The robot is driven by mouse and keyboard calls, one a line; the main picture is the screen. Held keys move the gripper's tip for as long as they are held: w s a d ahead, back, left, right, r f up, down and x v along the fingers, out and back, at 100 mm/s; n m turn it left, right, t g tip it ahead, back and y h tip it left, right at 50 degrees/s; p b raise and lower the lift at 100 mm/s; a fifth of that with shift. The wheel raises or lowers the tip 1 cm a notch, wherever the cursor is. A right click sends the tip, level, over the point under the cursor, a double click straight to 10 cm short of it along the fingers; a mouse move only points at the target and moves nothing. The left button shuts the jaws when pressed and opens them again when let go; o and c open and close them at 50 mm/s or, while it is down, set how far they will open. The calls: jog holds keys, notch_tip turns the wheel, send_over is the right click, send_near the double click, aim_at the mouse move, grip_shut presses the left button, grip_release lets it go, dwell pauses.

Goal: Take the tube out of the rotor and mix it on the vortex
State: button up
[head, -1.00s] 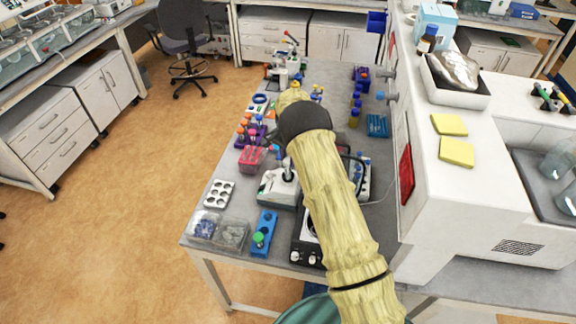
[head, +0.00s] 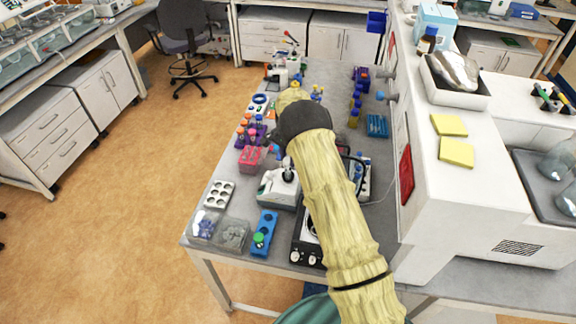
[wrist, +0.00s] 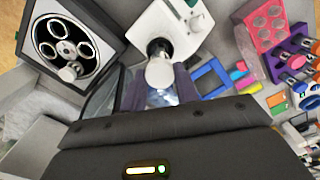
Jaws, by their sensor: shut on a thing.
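My gripper (wrist: 160,88) is shut on a tube, whose pale round cap (wrist: 160,72) shows between the fingers in the wrist view. The tube's lower body is mostly hidden. The vortex (wrist: 178,22) is a white device with a dark round cup (wrist: 160,47). The held cap appears right beside this cup; I cannot tell whether the tube touches it. The rotor (wrist: 65,45) sits in a dark square housing at upper left, with pale rings and a grey cap-like piece at its lower edge. In the head view my arm hides the gripper; the vortex (head: 278,187) shows left of my arm.
A pink rack (wrist: 268,22), a purple rack with tubes (wrist: 292,62) and a blue frame (wrist: 211,78) stand right of the vortex in the wrist view. In the head view, a white six-hole block (head: 219,194) and clear bins (head: 232,234) lie at the bench's left edge.

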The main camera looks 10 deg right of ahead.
jog(key=shift+r+p, duration=0.95)
jog(key=shift+r, duration=1.4)
